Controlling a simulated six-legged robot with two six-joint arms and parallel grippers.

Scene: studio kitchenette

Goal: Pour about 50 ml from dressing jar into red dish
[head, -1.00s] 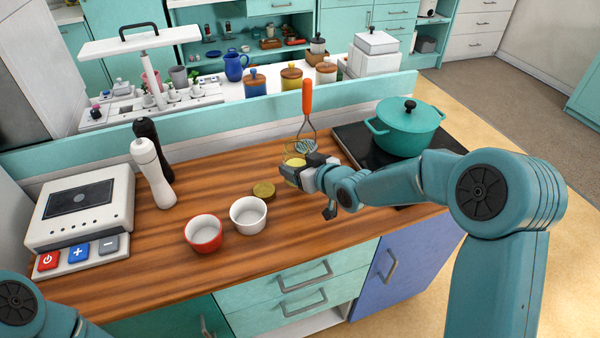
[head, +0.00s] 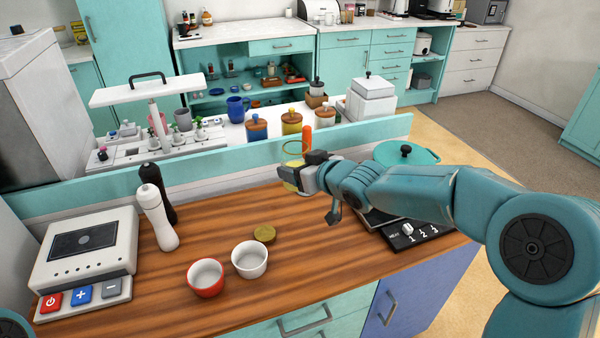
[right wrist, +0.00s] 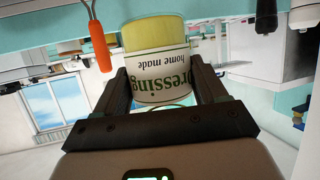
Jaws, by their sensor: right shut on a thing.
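The dressing jar (right wrist: 158,65) is between the fingers of my right gripper (right wrist: 165,85), which is shut on it. Its label reads upside down in the right wrist view, and yellow dressing shows in it. In the head view the jar (head: 291,176) is mostly hidden by my right gripper (head: 312,172), which holds it above the back of the counter. The red dish (head: 206,278) stands on the wooden counter, left of and nearer than the jar. Its white inside looks empty. My left gripper is not in view.
A white dish (head: 250,259) stands close beside the red dish. A round lid (head: 264,234) lies behind it. White (head: 158,217) and black (head: 157,192) mills stand at the left, beside a scale-like device (head: 87,255).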

